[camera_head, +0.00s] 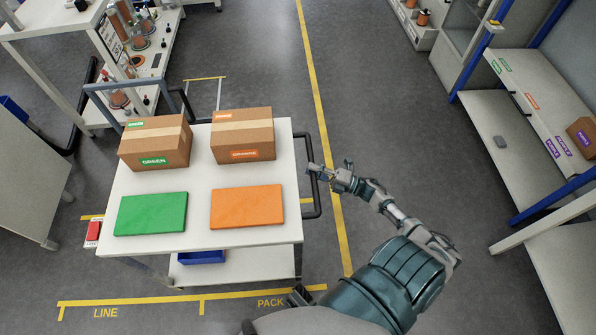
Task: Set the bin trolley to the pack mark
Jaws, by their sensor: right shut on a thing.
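The bin trolley (199,212) has a white top, a lower shelf and dark side handles. My right gripper (316,171) is at the trolley's right side, shut on the black handle (312,205). A box with green labels (155,142) and a box with orange labels (243,134) stand on the top, behind a green pad (151,213) and an orange pad (247,207). My left gripper is out of view.
The LINE mark (105,313) is left of PACK. A grey-framed workbench (62,22) stands behind the trolley at left. A shelf rack with blue posts (500,118) stands at right. Grey floor with a long yellow stripe (312,85) is clear between them.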

